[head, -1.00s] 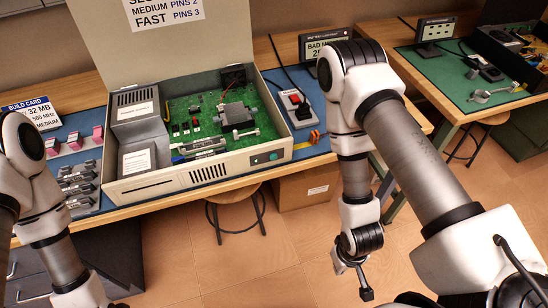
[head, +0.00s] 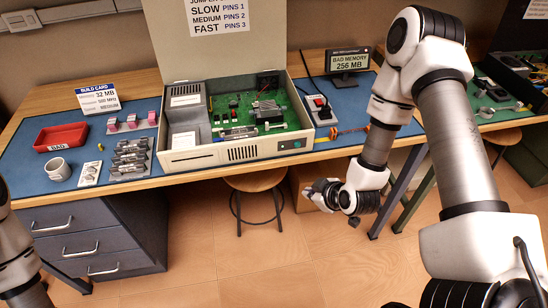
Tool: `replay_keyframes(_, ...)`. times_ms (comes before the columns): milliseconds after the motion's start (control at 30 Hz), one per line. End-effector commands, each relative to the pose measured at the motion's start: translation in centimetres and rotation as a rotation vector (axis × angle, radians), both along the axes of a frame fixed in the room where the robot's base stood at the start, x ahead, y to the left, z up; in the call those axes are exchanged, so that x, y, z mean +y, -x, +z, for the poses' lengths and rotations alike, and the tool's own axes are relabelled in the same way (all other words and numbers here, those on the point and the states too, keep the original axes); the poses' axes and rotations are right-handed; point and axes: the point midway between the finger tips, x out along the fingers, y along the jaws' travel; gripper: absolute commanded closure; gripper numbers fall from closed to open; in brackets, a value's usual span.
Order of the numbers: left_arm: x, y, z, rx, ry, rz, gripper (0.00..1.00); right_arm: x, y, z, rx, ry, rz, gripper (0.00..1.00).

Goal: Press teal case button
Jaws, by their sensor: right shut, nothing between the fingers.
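The open beige computer case (head: 212,156) stands on the blue mat of the bench. Its teal button (head: 291,144) sits on a dark panel at the right end of the front face and is uncovered. My right gripper (head: 312,190) is in front of the bench, below and slightly right of the button, apart from the case. It is small and partly merged with the wrist, but looks shut and empty. Of my left arm only links show at the lower left edge; its gripper is out of view.
A power switch box (head: 320,108) and a "BAD MEMORY" display (head: 348,62) stand right of the case. A red tray (head: 60,138), a mug (head: 57,169) and memory modules (head: 131,157) lie to the left. A stool (head: 256,182) stands under the bench edge.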

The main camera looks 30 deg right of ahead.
Motion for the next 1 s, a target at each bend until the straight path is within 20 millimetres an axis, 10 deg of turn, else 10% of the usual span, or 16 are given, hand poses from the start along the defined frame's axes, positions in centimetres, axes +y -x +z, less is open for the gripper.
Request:
replay_keyframes(200,0.0,-0.1,1.2,-0.003,0.0,-0.001,0.6,-1.6,-1.9,4.0,-0.074,-0.034,-0.065,1.0)
replay_keyframes(633,0.0,-0.1,1.0,-0.002,0.0,-0.001,0.6,-1.6,-2.4,3.9,-0.076,-0.033,-0.062,1.0)
replay_keyframes(1000,0.0,-0.1,0.0,-0.002,0.0,-0.001,0.6,-2.7,-7.1,3.8,-0.077,-0.031,-0.061,1.0)
